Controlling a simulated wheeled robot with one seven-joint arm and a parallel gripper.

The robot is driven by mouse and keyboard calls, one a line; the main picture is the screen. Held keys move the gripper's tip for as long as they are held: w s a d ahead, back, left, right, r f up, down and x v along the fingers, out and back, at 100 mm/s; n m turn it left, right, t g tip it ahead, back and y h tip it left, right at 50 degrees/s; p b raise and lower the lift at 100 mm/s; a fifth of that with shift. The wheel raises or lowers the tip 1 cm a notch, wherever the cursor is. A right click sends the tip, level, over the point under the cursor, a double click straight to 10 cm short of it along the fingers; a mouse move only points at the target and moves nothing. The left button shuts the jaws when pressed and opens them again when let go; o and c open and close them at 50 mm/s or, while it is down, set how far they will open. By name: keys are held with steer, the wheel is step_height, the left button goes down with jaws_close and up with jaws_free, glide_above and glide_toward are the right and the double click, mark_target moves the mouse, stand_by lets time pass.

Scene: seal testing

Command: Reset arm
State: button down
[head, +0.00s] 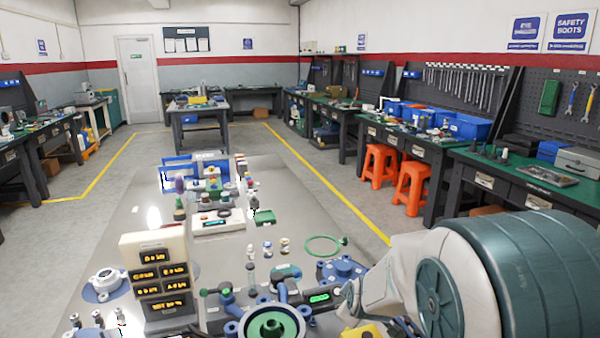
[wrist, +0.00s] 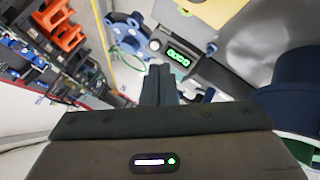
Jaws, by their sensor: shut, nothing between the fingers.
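My arm reaches in from the lower right of the head view, over the near right part of the grey test table (head: 115,235). My gripper shows in the wrist view (wrist: 160,72), with its dark fingers together and nothing between them. In the head view the gripper's fingers cannot be made out. Beyond the fingertips, the wrist view shows a device with a green digital display (wrist: 178,58), which also shows in the head view (head: 319,297). A blue flanged part (wrist: 125,28) lies beside it and also shows in the head view (head: 342,269).
A cream display box (head: 160,272) with several lit readouts stands at the table's near left. A green ring (head: 322,246) lies right of centre. A round part with a green rim (head: 272,325) is at the front. Orange stools (head: 411,185) and workbenches stand right, beyond a yellow floor line.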

steer(key=s+d+r+m+g+p, duration=0.1)
steer(key=s+r+m+g, duration=0.2)
steer(key=s, duration=0.9)
steer(key=s+d+r+m+g+p, duration=0.1)
steer(key=s+r+m, duration=0.5)
steer(key=s, duration=0.6)
steer(key=shift+s+r+m+g+p, duration=0.3)
steer(key=shift+r+g+p, duration=0.5)
steer(key=shift+g, duration=0.2)
steer(key=shift+w, duration=0.1)
